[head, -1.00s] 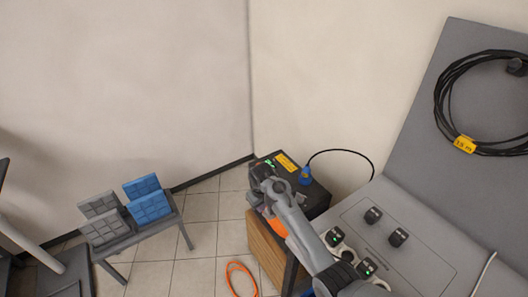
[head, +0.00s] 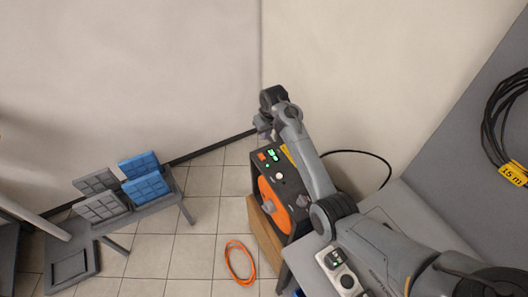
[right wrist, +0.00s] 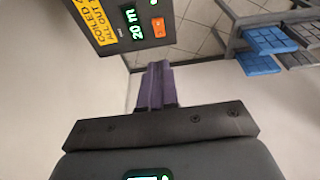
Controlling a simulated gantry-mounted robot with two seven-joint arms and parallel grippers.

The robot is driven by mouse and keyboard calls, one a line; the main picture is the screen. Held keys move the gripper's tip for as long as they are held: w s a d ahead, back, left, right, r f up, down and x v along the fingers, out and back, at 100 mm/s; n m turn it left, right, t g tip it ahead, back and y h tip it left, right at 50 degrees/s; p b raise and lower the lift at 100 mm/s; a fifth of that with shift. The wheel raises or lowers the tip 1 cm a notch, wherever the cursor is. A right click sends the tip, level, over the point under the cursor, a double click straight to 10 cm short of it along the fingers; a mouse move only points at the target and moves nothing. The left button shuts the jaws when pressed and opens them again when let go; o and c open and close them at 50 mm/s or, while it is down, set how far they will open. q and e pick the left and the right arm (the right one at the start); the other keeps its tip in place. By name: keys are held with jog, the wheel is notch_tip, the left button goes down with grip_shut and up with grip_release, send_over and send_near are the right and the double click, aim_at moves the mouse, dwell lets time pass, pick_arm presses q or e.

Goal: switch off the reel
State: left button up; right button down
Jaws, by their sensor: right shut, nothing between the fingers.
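The reel (head: 298,201) is a dark box with an orange drum on its front, standing on a wooden cabinet by the room corner. Its top panel has lit green displays and a small orange switch (head: 262,156). In the right wrist view the orange switch (right wrist: 158,26) shows beside a green "20 m" readout and a yellow label. My right gripper (head: 266,137) is shut and empty, just behind and above the panel. Its purple-grey fingers (right wrist: 155,84) appear apart from the panel in the wrist view. My left gripper is not in view.
A grey bench (head: 470,246) is at the right, with a board carrying a coiled black cable (head: 505,120). A low grey stand with blue and grey panels (head: 146,187) is at the left. An orange cable loop (head: 240,262) lies on the tiled floor.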

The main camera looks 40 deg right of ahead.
jog(key=b, duration=0.2)
send_over(262, 157)
jog(key=f, duration=1.2)
jog(key=shift+s+f, duration=0.2)
jog(key=shift+s, duration=0.2)
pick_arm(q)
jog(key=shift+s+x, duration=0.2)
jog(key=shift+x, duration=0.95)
pick_arm(e)
jog(key=shift+f, duration=0.65)
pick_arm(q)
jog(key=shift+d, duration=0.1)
pick_arm(e)
jog(key=shift+s, duration=0.1)
pick_arm(q)
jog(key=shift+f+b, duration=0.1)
jog(key=shift+b, duration=0.2)
